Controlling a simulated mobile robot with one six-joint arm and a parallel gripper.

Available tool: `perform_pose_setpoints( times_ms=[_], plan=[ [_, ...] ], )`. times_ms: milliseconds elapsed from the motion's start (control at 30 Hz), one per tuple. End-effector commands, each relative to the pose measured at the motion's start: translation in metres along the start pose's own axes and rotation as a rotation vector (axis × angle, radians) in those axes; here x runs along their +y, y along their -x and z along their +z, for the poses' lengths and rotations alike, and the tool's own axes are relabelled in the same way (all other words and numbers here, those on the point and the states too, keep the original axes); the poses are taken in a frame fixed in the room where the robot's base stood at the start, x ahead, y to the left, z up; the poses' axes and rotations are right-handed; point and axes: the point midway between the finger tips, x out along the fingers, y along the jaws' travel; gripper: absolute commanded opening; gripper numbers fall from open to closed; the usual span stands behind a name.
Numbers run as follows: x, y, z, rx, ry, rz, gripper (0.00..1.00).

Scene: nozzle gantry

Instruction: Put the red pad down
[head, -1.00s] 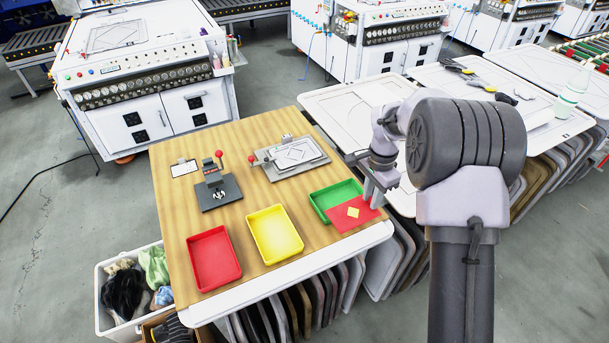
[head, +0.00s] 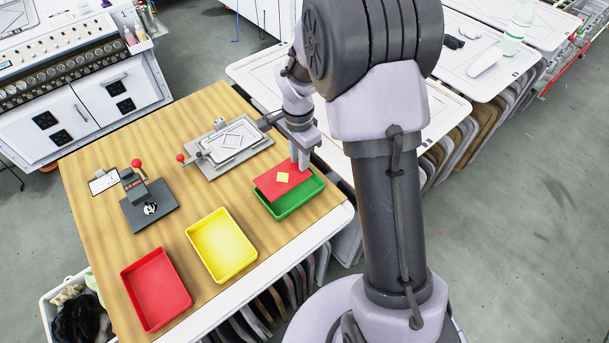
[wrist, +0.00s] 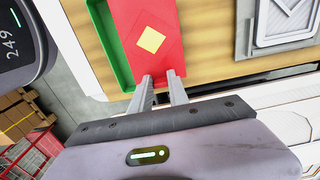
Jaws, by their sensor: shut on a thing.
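The red pad (head: 267,185) is a flat rectangle with a yellow diamond in its middle. My gripper (head: 299,166) is shut on its edge at the back right in the head view. The pad is over the green tray (head: 297,206) and covers much of it; the tray's front and right parts show. I cannot tell whether the pad touches the tray. In the wrist view, the fingers (wrist: 159,82) pinch the near edge of the red pad (wrist: 140,18), and the green tray (wrist: 123,70) shows along its left side.
A yellow tray (head: 222,246) and a red tray (head: 157,290) stand left of the green one. A grey plate fixture (head: 230,165) and a dark press with a red knob (head: 148,205) are behind on the wooden table (head: 90,195). Bare wood lies between them.

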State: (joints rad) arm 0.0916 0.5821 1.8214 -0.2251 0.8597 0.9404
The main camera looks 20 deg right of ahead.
Motion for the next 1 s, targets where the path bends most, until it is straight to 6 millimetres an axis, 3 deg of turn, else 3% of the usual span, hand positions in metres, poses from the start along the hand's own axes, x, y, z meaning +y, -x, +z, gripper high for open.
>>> perform_pose_setpoints(
  times_ms=[233, 400, 733, 767, 833, 867, 1000],
  plan=[
    [0.028, -0.006, -0.005, 0.000, -0.001, 0.000, 0.00],
    [0.026, -0.040, -0.005, -0.001, 0.001, 0.001, 0.00],
    [0.026, -0.042, -0.005, 0.000, 0.001, 0.000, 0.00],
    [0.026, -0.041, -0.005, 0.000, 0.001, 0.000, 0.25],
    [0.026, -0.040, -0.005, 0.000, 0.001, 0.000, 0.39],
    [0.026, -0.040, -0.005, 0.000, 0.001, 0.000, 0.43],
    [0.026, -0.040, -0.005, 0.000, 0.001, 0.000, 0.43]
  ],
)
